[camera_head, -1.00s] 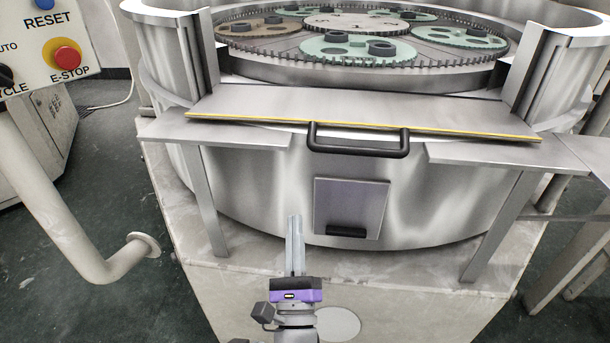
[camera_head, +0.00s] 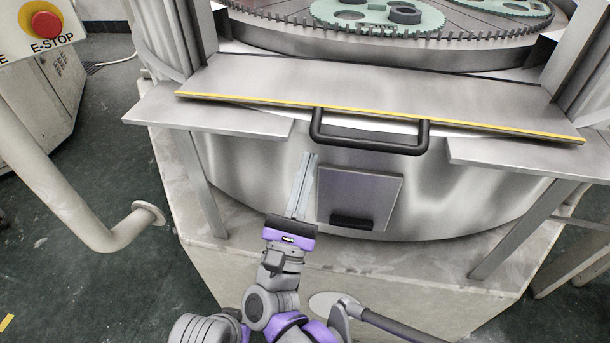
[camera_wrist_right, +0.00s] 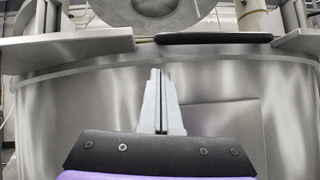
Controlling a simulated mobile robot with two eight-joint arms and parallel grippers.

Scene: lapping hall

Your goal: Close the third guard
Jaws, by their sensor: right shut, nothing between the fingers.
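The guard (camera_head: 350,90) is a flat steel panel with a yellow front edge. It lies folded down, nearly level, in the opening of the round machine's rim. Its black bar handle (camera_head: 370,147) hangs at the front edge and shows as a dark bar in the right wrist view (camera_wrist_right: 213,38). My right gripper (camera_head: 309,158) is shut and empty, fingers pointing up. Its tips are just below and left of the handle's left end, apparently apart from it, in front of the drum wall. The right wrist view shows the closed fingertips (camera_wrist_right: 156,73) below the handle. My left gripper is out of view.
Steel ledges stand left (camera_head: 210,112) and right (camera_head: 525,158) of the handle. A small hatch (camera_head: 360,190) with a black grip is right of my fingers. The toothed lapping plate (camera_head: 470,40) lies behind the guard. A pipe (camera_head: 60,185) and a red E-stop (camera_head: 46,25) are at left.

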